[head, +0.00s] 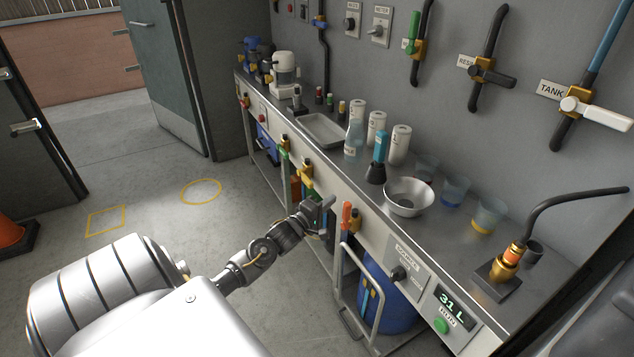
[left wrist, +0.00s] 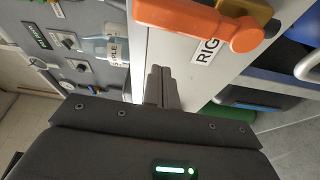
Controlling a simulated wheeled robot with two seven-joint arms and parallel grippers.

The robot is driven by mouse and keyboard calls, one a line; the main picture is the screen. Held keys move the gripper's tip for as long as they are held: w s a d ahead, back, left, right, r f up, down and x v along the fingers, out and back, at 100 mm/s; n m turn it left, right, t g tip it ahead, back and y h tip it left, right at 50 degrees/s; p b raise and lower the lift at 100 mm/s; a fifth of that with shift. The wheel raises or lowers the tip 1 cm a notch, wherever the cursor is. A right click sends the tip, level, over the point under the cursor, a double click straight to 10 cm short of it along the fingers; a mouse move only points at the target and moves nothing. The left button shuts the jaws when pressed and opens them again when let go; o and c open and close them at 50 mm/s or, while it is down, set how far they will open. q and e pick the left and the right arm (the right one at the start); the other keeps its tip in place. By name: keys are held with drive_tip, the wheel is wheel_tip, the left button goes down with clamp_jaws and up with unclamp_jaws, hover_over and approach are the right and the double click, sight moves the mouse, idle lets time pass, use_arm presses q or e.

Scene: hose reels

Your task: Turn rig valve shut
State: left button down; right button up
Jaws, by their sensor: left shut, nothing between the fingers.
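The rig valve has an orange lever (head: 346,217) on a brass body, on the front face of the bench. In the left wrist view the orange lever (left wrist: 195,22) lies across the top, with a RIG label (left wrist: 207,50) beside it. In the head view the lever stands roughly upright. My left gripper (head: 329,204) is just left of the lever in the head view. Its fingers (left wrist: 161,88) are shut and empty, pointing at the bench front, and appear apart from the lever. My right gripper is not in view.
A blue drum (head: 385,300) stands under the bench behind a metal frame. A metal bowl (head: 408,197), cups and bottles stand on top. The floor left of the bench is mostly clear.

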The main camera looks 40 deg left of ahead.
sight(346, 216)
use_arm(q)
drive_tip(key=d, duration=0.2)
drive_tip(key=s+d, duration=0.1)
drive_tip(key=shift+d+f+p, duration=0.15)
drive_tip(key=shift+d+p, duration=0.2)
drive_tip(key=shift+d, duration=0.05)
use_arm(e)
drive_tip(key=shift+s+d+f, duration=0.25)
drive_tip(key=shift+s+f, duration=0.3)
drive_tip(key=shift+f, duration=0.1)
use_arm(q)
drive_tip(key=shift+s, duration=0.1)
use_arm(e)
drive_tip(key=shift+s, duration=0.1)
